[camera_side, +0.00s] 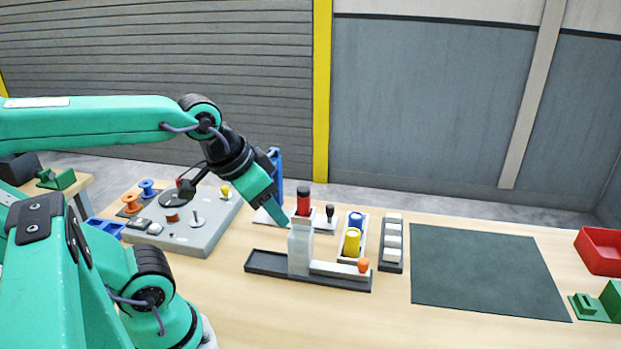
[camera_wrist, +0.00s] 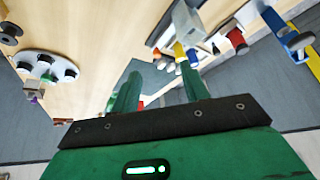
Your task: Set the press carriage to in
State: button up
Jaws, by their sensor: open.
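The press carriage appears to be the pale grey block (camera_side: 299,252) standing on a dark rail (camera_side: 264,264) in the side view. A white bar (camera_side: 333,270) runs right from its foot to an orange knob (camera_side: 364,265) near the rail's right end. I cannot tell from its place which setting it has. My gripper (camera_side: 284,217) points down and right, close above the block's upper left; touching or apart is unclear. In the wrist view my gripper's two green fingers (camera_wrist: 158,88) are spread, with nothing seen held between them.
A red cylinder (camera_side: 303,202) and a black knob (camera_side: 330,211) stand behind the block. Blue (camera_side: 356,220) and yellow (camera_side: 351,243) cylinders sit in a white tray to the right, beside white blocks (camera_side: 392,239). The dark mat (camera_side: 480,268) is bare.

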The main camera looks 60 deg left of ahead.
jog(key=w+a+r+m+g, duration=0.1)
jog(key=w+a+m+g, duration=0.15)
jog(key=w, duration=0.55)
jog(key=m+g, duration=0.3)
jog(key=m, duration=0.3)
send_over(330, 206)
notch_tip(330, 206, down, 14)
jog(key=shift+d+r, duration=0.1)
jog(key=shift+r, duration=0.1)
jog(key=shift+f+m, duration=0.2)
jog(key=shift+m, duration=0.05)
jog(key=shift+f, duration=3.95)
